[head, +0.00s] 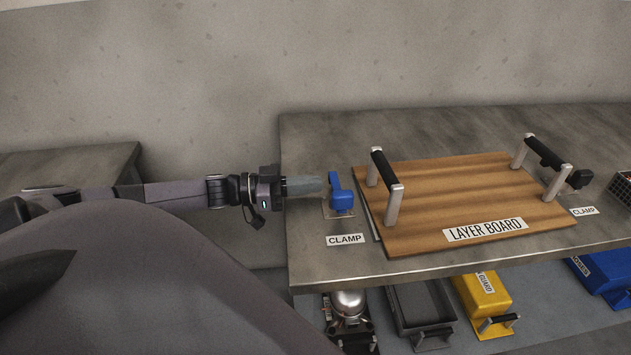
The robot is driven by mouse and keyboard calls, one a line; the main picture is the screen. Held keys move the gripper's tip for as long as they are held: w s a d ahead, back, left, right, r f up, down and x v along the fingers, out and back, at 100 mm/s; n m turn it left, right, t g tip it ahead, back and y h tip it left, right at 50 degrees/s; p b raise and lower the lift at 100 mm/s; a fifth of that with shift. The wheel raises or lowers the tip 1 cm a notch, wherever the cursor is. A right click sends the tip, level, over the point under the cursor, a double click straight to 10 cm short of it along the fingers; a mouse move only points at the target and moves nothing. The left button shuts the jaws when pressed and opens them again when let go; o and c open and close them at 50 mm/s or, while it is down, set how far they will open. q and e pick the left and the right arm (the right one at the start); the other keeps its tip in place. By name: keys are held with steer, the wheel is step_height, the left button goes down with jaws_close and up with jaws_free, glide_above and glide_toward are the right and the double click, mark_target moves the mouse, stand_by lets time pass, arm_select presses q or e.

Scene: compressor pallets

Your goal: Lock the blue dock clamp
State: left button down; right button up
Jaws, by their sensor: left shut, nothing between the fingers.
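The blue dock clamp (342,199) stands on the grey tabletop at the left edge of the wooden layer board (450,190), above a label reading CLAMP. Its blue upper part stands up on a small base plate. My left gripper (322,187) is shut and empty, pointing right, with its fingertips right beside the clamp's upper part. I cannot tell whether they touch it. A dark clamp (579,179) sits at the board's right side, by a second CLAMP label. My right gripper is not in view.
The board has two upright black-topped handles (386,168) (545,152). A dark crate (621,187) stands at the table's right. Below the table are a compressor (349,304), a grey tray (420,308), a yellow bin (482,300) and a blue bin (603,277). Bare tabletop lies behind the board.

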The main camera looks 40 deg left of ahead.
arm_select(q)
steer(key=shift+x, duration=0.8)
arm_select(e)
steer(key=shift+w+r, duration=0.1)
arm_select(q)
steer(key=shift+d, duration=0.1)
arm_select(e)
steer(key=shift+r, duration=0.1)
